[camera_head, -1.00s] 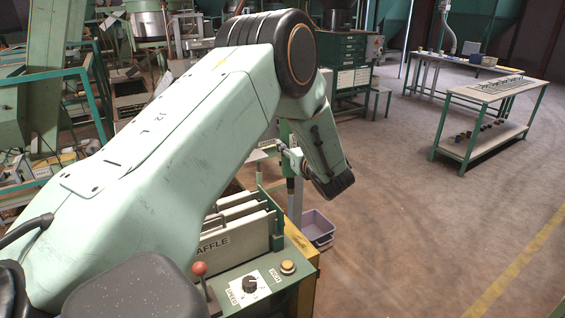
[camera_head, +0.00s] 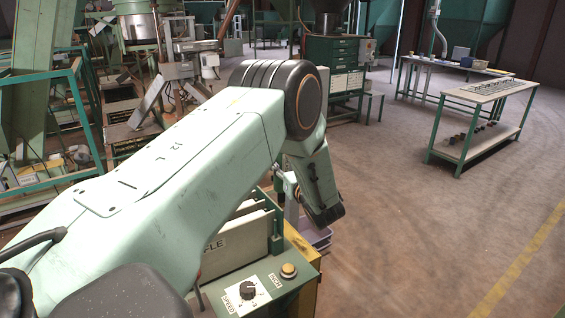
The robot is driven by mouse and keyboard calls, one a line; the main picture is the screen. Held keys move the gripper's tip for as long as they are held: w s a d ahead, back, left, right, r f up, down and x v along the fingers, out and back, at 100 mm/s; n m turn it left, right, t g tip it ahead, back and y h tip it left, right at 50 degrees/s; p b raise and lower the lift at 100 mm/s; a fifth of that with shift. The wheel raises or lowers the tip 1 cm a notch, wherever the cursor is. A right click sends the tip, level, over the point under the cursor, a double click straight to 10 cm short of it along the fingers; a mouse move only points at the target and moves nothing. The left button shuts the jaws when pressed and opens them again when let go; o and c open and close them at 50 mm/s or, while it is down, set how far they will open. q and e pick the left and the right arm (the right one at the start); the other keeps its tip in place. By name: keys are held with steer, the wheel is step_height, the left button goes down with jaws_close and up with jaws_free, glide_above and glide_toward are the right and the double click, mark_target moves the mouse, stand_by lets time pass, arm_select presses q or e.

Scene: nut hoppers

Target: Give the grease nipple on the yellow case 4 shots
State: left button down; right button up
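My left arm crosses the view from the lower left, over a machine with a green control panel (camera_head: 268,281). Its forearm bends down to a dark end near the machine's far right corner. The fingers of my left gripper cannot be made out; the forearm hides that area. A yellow side (camera_head: 306,299) shows below the panel; I cannot tell whether it belongs to the yellow case. No grease nipple can be made out. My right gripper is not in view.
A lilac bin (camera_head: 318,238) lies beyond the machine, partly hidden by my arm. A green-framed table (camera_head: 492,90) stands at the right. The floor (camera_head: 420,230) between is open.

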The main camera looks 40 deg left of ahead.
arm_select(q)
steer(key=f+b, duration=0.1)
steer(key=f, duration=0.2)
steer(key=w+a+f+b, duration=0.1)
steer(key=shift+f+b, duration=0.3)
steer(key=shift+f, duration=0.1)
steer(key=shift+s+d+f, duration=0.1)
steer(key=shift+f, duration=0.15)
steer(key=shift+s+d+f+b, duration=0.25)
steer(key=shift+d+b, duration=0.05)
steer(key=shift+b, duration=0.35)
steer(key=shift+w+a+f, duration=0.25)
steer(key=shift+a+f, duration=0.05)
steer(key=shift+s+d+r+p, duration=0.3)
steer(key=shift+s+d+r, duration=0.05)
steer(key=shift+w+a+f, duration=0.15)
steer(key=shift+w+f, duration=0.05)
steer(key=shift+f, duration=0.05)
steer(key=shift+s+r, duration=0.1)
steer(key=shift+s, duration=0.05)
